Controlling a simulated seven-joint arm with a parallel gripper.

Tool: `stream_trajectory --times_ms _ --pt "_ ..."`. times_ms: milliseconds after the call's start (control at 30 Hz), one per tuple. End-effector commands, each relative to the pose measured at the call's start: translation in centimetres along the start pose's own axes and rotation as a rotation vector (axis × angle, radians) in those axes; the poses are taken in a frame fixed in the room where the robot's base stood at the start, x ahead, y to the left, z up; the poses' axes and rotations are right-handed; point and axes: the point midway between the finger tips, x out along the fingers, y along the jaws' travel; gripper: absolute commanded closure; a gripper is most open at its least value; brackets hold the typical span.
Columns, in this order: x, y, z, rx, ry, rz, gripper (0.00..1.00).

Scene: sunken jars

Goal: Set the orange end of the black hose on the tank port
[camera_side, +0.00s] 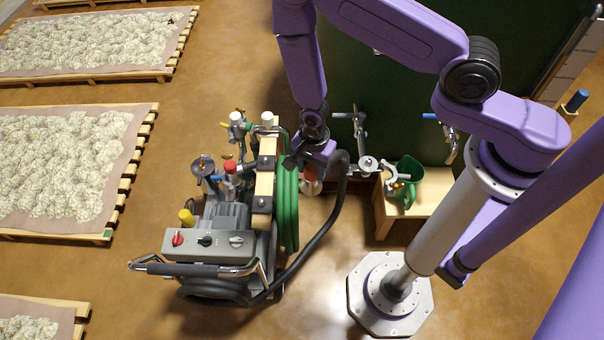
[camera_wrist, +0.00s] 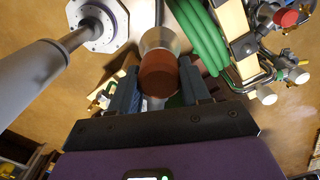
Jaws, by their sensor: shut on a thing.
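My gripper (camera_side: 310,166) is shut on the orange end (camera_side: 311,176) of the black hose, above the floor just right of the coiled green hose. In the wrist view the orange end (camera_wrist: 158,74) sits between the two fingers, with a silvery metal collar (camera_wrist: 159,40) beyond it. The black hose (camera_side: 338,203) arches beside my gripper and runs down to the pump cart. The dark green tank (camera_side: 405,92) stands at the back right. A metal outlet with a round flange (camera_side: 368,163) projects at its foot, apart from the orange end; I cannot tell if it is the port.
The pump cart (camera_side: 209,252) with the green hose (camera_side: 287,205) stands close on the left. A wooden stand (camera_side: 411,205) with a green jug (camera_side: 409,180) is at the right. Blue-handled taps (camera_side: 447,135) stick out of the tank.

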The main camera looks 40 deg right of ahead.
Motion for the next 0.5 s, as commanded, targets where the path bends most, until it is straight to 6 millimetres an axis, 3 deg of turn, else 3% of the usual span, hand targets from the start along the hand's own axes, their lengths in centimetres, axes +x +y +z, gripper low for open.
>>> stream_trajectory --times_ms 300,500 --pt "1.3 3.3 -11.7 0.085 0.0 0.004 0.9" --pt "2.0 6.8 -17.6 0.126 0.0 0.003 0.9"
